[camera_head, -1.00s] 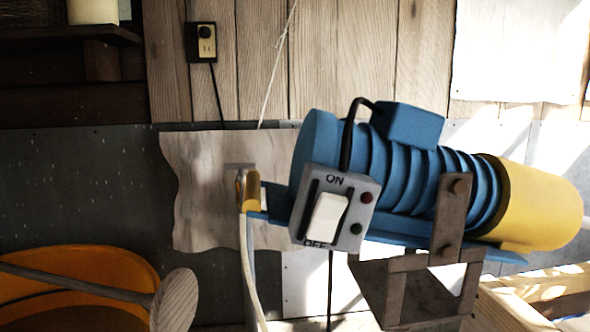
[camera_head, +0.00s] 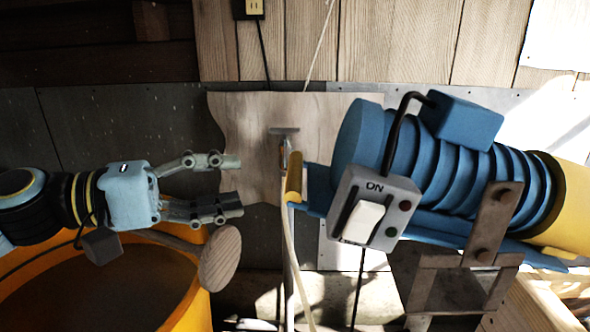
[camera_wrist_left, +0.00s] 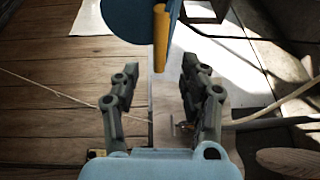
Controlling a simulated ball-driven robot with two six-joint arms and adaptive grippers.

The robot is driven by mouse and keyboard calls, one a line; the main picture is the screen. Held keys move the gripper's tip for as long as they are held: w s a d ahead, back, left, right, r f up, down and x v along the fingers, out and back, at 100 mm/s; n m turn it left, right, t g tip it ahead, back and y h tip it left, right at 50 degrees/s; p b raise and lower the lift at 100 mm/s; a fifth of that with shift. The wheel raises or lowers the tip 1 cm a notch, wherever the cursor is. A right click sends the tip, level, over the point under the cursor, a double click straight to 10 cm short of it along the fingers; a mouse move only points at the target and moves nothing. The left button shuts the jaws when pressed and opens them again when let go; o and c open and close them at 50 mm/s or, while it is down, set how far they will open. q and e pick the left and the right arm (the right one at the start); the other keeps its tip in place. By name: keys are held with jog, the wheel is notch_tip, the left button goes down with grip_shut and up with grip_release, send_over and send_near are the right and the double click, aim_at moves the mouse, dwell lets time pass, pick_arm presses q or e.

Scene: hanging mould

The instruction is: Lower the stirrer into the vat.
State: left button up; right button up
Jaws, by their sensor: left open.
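A wooden shaft ending in a round wooden disc (camera_head: 221,258) crosses the orange vat (camera_head: 200,300); it may be the stirrer, but I cannot tell. Its far end is hidden behind my left arm. My left gripper (camera_head: 240,182) is open and empty, above the vat's right side, its fingers pointing right at a yellow handle (camera_head: 295,177) on the blue motor unit (camera_head: 440,170). A gap remains between fingertips and handle. In the left wrist view the open left gripper (camera_wrist_left: 160,72) has the yellow handle (camera_wrist_left: 160,40) ahead, between the fingers. My right gripper is out of view.
A rope (camera_head: 292,250) hangs beside the handle, by a hook on a wooden board (camera_head: 245,125). An outlet (camera_head: 249,8) is above.

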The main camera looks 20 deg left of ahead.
aim_at(296, 169)
pick_arm(q)
jog(key=p+x, duration=0.2)
jog(key=x, duration=0.6)
jog(key=shift+w+d+p, duration=0.25)
jog(key=shift+w+p, duration=0.1)
jog(key=shift+w+d+f, duration=0.2)
jog(key=shift+w+d, duration=0.15)
jog(key=shift+d, duration=0.15)
grip_shut()
jog(key=shift+r, duration=0.1)
